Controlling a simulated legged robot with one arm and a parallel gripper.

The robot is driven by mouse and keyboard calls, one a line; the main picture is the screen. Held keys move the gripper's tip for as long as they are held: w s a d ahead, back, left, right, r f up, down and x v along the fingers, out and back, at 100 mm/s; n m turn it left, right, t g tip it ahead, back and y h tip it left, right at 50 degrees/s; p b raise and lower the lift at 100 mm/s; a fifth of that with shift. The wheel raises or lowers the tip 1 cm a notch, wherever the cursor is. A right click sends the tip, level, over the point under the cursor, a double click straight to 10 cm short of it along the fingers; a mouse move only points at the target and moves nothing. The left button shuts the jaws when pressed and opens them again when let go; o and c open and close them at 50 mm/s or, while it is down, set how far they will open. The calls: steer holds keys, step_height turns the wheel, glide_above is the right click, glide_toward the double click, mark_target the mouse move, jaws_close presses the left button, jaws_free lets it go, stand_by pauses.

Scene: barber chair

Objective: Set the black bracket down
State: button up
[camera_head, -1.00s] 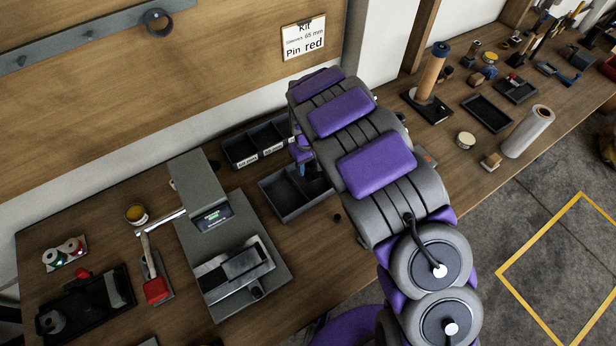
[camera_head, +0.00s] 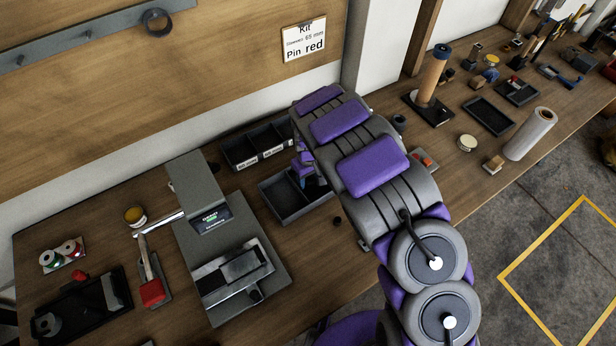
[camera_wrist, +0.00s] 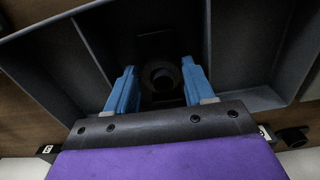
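My gripper (camera_wrist: 160,88) has two blue fingers, spread apart, pointing down into a dark grey divided tray. A black part with a round, ring-like end, apparently the black bracket (camera_wrist: 155,43), lies between and beyond the fingertips in the wrist view. It is dark against the tray, and I cannot tell whether the fingers press on it or whether it rests on the tray floor. In the head view my arm hides most of the gripper, which is at the right part of the divided tray (camera_head: 290,214). The bracket cannot be made out there.
A second, labelled bin (camera_head: 240,152) stands behind the tray. A grey machine with a small screen (camera_head: 212,220) stands to the left. A red-button box (camera_head: 424,160) is right of my arm.

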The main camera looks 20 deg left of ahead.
steer(key=shift+d+r, duration=0.1)
steer(key=shift+d, duration=0.05)
steer(key=shift+r, duration=0.2)
step_height(320, 180, up, 12)
steer(key=p, duration=0.2)
steer(key=shift+f, duration=0.2)
